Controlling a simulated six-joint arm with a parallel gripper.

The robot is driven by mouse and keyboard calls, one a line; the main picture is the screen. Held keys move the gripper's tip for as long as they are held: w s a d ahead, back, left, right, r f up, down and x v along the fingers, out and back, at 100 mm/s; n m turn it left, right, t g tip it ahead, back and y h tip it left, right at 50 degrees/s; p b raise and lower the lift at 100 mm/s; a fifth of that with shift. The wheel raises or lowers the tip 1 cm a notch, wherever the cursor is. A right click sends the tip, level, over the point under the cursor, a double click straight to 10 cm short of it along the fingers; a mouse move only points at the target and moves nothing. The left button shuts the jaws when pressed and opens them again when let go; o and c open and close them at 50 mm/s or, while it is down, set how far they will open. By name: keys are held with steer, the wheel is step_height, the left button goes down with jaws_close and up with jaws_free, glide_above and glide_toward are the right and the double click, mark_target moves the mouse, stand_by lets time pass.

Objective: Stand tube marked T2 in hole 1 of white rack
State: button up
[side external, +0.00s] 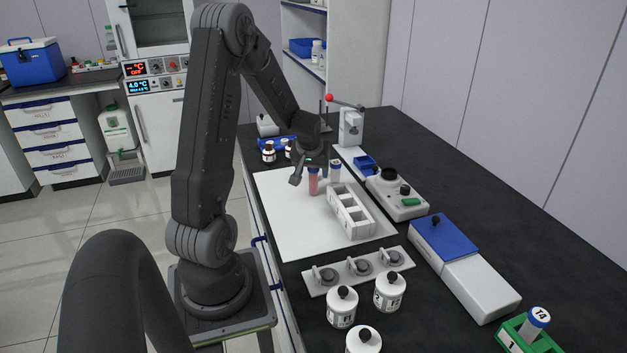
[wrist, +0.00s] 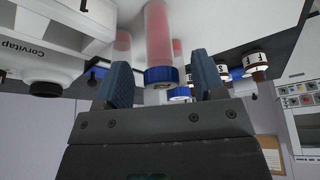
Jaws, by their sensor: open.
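A tube with red contents (side external: 313,183) stands at the back of the white mat, its top at my gripper (side external: 309,170). In the wrist view a red tube with a blue cap (wrist: 160,40) shows between my open fingers (wrist: 162,68), with space on both sides of the cap. A paler tube with a blue cap (side external: 335,172) stands just to the right. The white rack (side external: 350,212), with several square holes, stands on the mat to the front right; its holes look empty.
The white mat (side external: 285,225) has free room left of the rack. A white device with three round knobs (side external: 358,270) and white bottles (side external: 341,307) stand in front. A tube marked T4 (side external: 538,318) stands in a green rack (side external: 515,335). Instruments (side external: 400,195) line the right.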

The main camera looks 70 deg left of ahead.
steer(key=shift+x, duration=1.05)
steer(key=c, duration=1)
step_height(320, 180, up, 9)
steer(key=shift+r, duration=0.1)
steer(key=s+d+r, duration=0.1)
steer(key=s+r, duration=0.1)
steer(key=s, duration=0.2)
steer(key=shift+w+d+f, duration=1)
steer(key=shift+w+f, duration=0.6)
steer(key=shift+f, duration=0.15)
steer(key=shift+w+d+f, duration=0.95)
steer(key=shift+w+f, duration=0.7)
steer(key=shift+f, duration=0.1)
steer(key=shift+w+d+f, duration=1)
steer(key=shift+w+f, duration=0.6)
steer(key=shift+f, duration=0.15)
